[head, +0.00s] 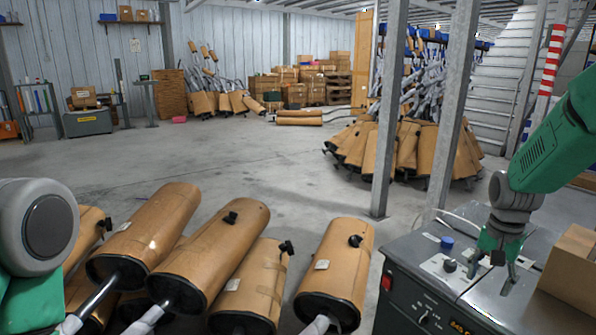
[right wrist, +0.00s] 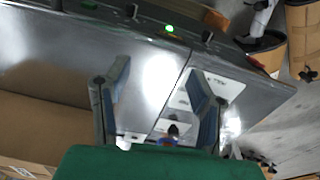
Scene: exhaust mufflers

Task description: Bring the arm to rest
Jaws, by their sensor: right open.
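My right arm comes in from the right in the head view, with a green link and a grey wrist. My right gripper (head: 497,266) hangs fingers-down over the top of a grey machine (head: 425,265). In the right wrist view the two fingers of my right gripper (right wrist: 158,90) stand wide apart with nothing between them. The machine's shiny top (right wrist: 60,50) lies beyond them. I cannot tell whether the fingertips touch it. Of my left arm only a grey joint and green parts show at the left edge; its gripper is out of view.
A cardboard box (head: 573,270) is on the machine, right of my right gripper. A blue knob (head: 447,242) and a black knob (head: 450,265) stand up from its panel. Several brown mufflers (head: 335,265) lie in front. Steel posts (head: 388,110) rise behind.

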